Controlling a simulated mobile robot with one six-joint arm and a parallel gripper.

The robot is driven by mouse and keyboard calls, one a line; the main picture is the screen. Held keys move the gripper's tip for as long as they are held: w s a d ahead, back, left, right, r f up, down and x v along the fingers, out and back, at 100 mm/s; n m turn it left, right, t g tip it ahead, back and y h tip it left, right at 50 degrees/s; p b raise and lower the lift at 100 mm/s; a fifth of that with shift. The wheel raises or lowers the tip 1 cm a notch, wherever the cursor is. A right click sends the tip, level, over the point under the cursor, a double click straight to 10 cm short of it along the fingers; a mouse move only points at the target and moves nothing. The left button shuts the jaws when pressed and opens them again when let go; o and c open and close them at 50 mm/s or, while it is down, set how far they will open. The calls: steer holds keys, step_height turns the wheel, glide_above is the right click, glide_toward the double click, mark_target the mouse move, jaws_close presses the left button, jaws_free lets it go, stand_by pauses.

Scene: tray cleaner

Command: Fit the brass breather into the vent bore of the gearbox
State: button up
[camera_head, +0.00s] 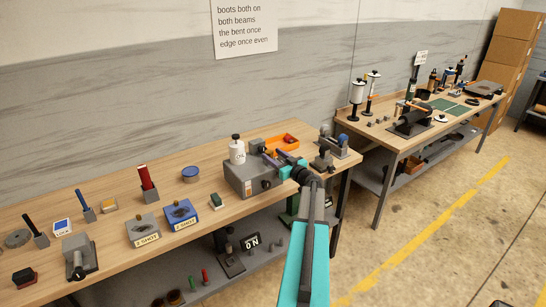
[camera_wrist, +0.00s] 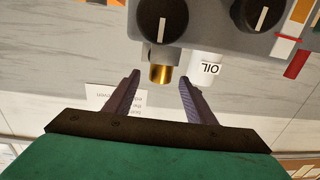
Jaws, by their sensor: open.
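A grey box with black dials (camera_wrist: 162,17), which looks like the gearbox, fills the top of the upside-down wrist view. It also stands on the near bench in the head view (camera_head: 243,181). A brass cylinder (camera_wrist: 160,74), apparently the breather, shows at the box's top edge, with a grey collar at its base. I cannot tell whether it sits in a bore. My gripper (camera_wrist: 159,78) is open, with one finger on each side of the brass cylinder in the picture and gaps to both. In the head view my gripper (camera_head: 272,156) is above the box's right side.
A white OIL bottle (camera_wrist: 207,67) appears close beside the right finger; it also shows in the head view (camera_head: 237,152). An orange tray (camera_head: 285,141) lies behind my gripper. Blue and grey blocks (camera_head: 179,214) and several tools occupy the bench to the left.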

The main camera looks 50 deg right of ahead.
steer(key=b+v, duration=0.4)
steer(key=v, duration=0.9)
stand_by(0.9)
